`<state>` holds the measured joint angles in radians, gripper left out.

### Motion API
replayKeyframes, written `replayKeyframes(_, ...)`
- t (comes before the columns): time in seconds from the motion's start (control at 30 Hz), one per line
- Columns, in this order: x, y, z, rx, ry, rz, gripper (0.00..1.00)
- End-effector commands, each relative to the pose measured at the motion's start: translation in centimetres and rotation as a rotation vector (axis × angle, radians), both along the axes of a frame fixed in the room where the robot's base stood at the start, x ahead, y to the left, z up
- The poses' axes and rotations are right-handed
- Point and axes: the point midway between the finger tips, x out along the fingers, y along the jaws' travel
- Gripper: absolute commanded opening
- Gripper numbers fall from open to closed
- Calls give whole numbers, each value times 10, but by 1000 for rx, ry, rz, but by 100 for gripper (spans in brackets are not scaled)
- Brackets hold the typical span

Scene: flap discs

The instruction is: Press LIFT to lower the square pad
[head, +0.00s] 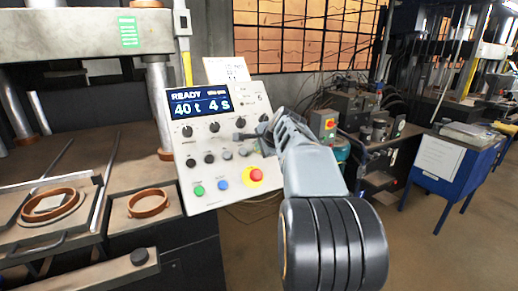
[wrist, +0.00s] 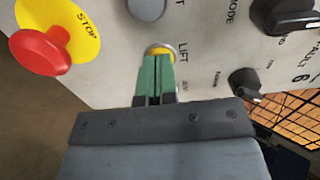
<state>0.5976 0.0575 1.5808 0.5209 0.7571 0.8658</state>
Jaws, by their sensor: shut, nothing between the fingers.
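The control panel (head: 215,125) carries knobs, buttons and a screen (head: 200,106) reading READY, 40 t, 4 s. In the wrist view the LIFT button (wrist: 160,47) shows a yellow patch and a metal rim beside its label, partly hidden by my fingertips. My gripper (wrist: 155,62) is shut and empty, its green fingers pointing at this button; touching or just apart I cannot tell. In the head view my gripper (head: 240,137) is small, in front of the panel's right part.
A red STOP button (wrist: 40,52) on a yellow disc is left of my fingers in the wrist view. A grey button (wrist: 146,8) and a dark knob (wrist: 245,82) are close by. A brown ring (head: 148,203) lies left of the panel. A blue cart (head: 440,165) stands right.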

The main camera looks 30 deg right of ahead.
Motion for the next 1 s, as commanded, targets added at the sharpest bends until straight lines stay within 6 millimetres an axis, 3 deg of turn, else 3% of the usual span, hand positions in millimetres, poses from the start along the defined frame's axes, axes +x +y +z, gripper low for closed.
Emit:
replayKeyframes(0.7,-46,6,41,-2,-2,-2,0)
replayKeyframes(1.0,-56,7,48,-1,-1,-1,0)
